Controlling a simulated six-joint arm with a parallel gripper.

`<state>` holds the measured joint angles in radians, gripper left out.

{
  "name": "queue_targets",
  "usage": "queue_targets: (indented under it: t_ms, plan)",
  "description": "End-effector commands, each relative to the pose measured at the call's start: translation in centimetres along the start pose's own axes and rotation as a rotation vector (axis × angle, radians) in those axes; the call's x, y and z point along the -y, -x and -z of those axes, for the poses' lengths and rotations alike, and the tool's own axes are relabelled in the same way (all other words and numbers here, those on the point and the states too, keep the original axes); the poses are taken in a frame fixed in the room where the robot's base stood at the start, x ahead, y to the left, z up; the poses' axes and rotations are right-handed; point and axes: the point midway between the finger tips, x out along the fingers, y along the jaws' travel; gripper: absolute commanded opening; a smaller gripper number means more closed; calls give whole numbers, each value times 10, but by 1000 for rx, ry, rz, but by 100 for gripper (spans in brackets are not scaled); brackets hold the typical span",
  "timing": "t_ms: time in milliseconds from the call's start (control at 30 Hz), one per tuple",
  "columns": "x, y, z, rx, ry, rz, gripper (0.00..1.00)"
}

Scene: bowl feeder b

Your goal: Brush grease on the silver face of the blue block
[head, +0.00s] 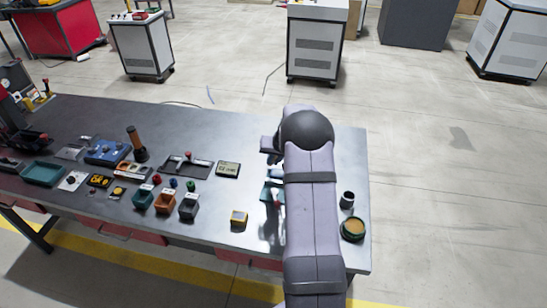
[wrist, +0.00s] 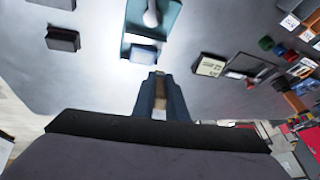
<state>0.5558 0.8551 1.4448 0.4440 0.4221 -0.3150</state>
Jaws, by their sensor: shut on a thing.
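In the wrist view, my gripper (wrist: 159,78) is shut on a narrow brown piece (wrist: 160,92), probably the brush handle. Its bristles cannot be made out. Just beyond the fingers, a small blue block with a pale silvery face (wrist: 143,53) sits at the near end of a teal holder (wrist: 172,22). I cannot tell whether the held piece touches the block; a gap shows between them. In the head view my arm covers the gripper and most of the holder.
A dark cup (head: 347,200) stands behind the tin. Several small bins (head: 164,202), a display box (head: 228,169) and a blue fixture (head: 106,152) lie left. A dark block (wrist: 63,39) lies beside the holder.

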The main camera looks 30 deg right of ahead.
Motion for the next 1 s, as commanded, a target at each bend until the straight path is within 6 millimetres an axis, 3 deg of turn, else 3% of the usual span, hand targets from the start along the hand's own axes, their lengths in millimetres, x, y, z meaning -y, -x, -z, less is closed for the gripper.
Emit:
queue_targets:
  t_ms: [300, 1000]
  plan:
    - [-7, -30, -14, 0, -1, 0, 0]
    - [-63, -14, -21, 1, -1, 2, 0]
